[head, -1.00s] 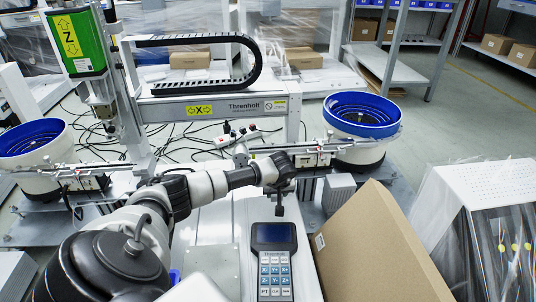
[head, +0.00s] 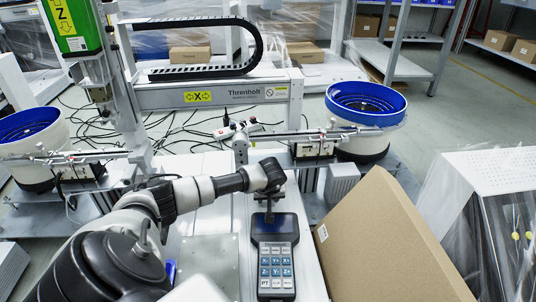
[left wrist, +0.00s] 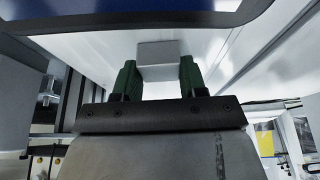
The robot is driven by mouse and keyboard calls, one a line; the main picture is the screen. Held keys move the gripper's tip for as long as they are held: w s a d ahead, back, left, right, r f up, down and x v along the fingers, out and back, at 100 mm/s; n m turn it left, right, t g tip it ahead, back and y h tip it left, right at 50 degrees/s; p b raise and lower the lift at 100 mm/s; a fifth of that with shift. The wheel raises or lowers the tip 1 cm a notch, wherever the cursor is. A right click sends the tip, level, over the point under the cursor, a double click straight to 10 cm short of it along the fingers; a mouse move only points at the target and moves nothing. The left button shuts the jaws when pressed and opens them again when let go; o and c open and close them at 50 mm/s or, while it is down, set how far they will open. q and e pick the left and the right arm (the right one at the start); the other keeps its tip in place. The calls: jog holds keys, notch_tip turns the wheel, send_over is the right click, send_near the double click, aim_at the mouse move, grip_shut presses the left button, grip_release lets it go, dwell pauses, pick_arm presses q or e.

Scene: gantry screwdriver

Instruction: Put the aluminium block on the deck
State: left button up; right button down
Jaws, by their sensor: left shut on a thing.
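My left gripper (left wrist: 158,80) has green fingers and is shut on the aluminium block (left wrist: 158,60), a small plain grey block that sticks out beyond the fingertips in the left wrist view. In the head view, my left gripper (head: 268,217) points down at the top end of the grey handheld pendant (head: 274,264); the block cannot be made out there. The pale flat machine deck (head: 205,222) lies under my left arm, left of the pendant. A gap between block and surface cannot be judged. My right gripper is not in view.
A large cardboard box (head: 385,245) leans close on the right of the pendant. Blue-lined feeder bowls stand at left (head: 28,135) and right (head: 365,105). The gantry beam (head: 215,95) with its cable chain crosses behind. Bare deck shows left of the pendant.

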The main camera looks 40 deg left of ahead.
pick_arm(q)
jog(key=o, duration=1)
jog(key=shift+o, duration=0.2)
jog(key=shift+r+p, duration=0.35)
jog(key=p+v, duration=0.8)
jog(key=v, duration=0.3)
jog(key=shift+d+r+p, duration=0.15)
jog(key=shift+d+p, duration=0.1)
jog(key=shift+p, duration=0.15)
